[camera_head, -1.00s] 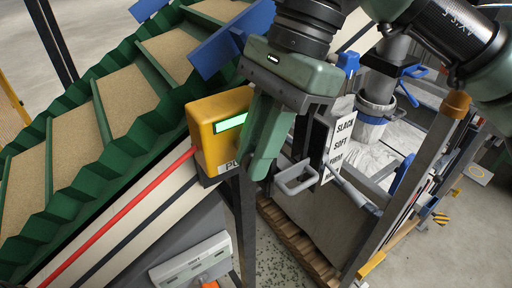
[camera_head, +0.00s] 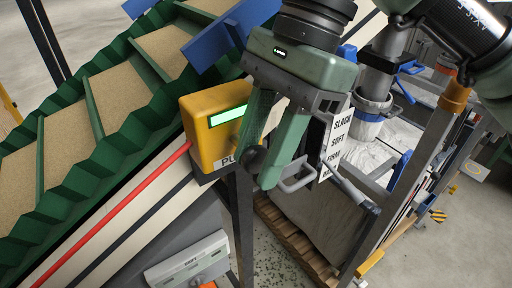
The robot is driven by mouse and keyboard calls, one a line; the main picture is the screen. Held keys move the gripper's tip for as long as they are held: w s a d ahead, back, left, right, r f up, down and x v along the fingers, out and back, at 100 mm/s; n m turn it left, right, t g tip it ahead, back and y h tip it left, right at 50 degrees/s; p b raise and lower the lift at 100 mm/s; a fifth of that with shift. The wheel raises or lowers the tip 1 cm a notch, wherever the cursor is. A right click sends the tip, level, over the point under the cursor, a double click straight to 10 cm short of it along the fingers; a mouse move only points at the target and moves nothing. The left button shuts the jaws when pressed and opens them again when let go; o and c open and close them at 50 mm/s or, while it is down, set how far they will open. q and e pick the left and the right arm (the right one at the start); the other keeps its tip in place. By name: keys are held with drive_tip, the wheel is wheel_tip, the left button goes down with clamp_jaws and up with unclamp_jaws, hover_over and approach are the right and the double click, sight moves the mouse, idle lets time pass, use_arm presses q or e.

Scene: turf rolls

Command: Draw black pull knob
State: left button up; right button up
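A yellow box (camera_head: 213,128) with a lit green display sits beside the green conveyor, with a partly hidden label starting "PU" on its lower edge. A small dark rounded shape, which looks like the black pull knob (camera_head: 254,158), shows at the box's right side, partly hidden by my fingers. My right gripper (camera_head: 261,163) comes down from the top with its two green fingers apart. The fingertips are beside the dark knob, one on each side of it in the picture; I cannot tell whether they touch it. My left gripper is not in view.
The green ribbed conveyor (camera_head: 93,111) fills the left. A sign (camera_head: 335,143) reading slack, soft, firm and a grey handle (camera_head: 297,180) stand close right of my gripper. A grey panel (camera_head: 187,262) is below. A metal post (camera_head: 420,165) rises on the right.

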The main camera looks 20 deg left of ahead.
drive_tip(key=shift+s+d, duration=0.1)
drive_tip(key=shift+d, duration=0.05)
drive_tip(key=shift+r, duration=0.1)
drive_tip(key=shift+w+r, duration=0.2)
drive_tip(key=shift+r, duration=0.1)
drive_tip(key=v, duration=0.7)
drive_tip(key=shift+b, duration=0.4)
drive_tip(key=shift+f, duration=0.1)
